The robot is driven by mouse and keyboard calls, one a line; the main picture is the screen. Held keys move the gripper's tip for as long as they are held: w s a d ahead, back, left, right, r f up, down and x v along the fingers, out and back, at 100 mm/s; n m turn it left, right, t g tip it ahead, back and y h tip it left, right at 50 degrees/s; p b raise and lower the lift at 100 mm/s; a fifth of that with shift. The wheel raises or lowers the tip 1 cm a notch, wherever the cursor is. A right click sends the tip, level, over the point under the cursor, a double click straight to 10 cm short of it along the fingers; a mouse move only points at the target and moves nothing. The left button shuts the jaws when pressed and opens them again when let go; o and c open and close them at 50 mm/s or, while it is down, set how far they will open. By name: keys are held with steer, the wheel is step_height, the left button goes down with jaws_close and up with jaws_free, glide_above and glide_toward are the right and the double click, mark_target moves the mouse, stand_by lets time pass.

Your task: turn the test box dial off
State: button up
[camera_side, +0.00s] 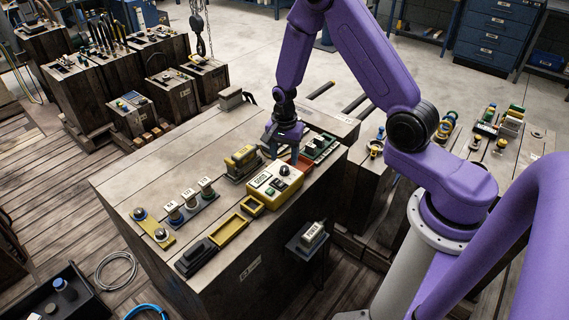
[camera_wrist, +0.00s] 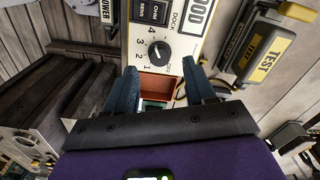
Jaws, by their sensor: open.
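The test box (camera_side: 268,191) is a yellow box with a cream top on the wooden bench, with a display and a black dial (camera_side: 284,171).
A yellow and black device marked TEST (camera_wrist: 265,58) stands beside the box. A reddish-brown piece (camera_wrist: 154,83) shows between my fingers. Yellow trays (camera_side: 229,230) and a rack of numbered knobs (camera_side: 190,208) sit nearby. A POWER unit (camera_side: 313,233) is on a side shelf.

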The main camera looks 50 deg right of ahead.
mark_target(285, 168)
steer(key=shift+f, duration=1.9)
jaws_close()
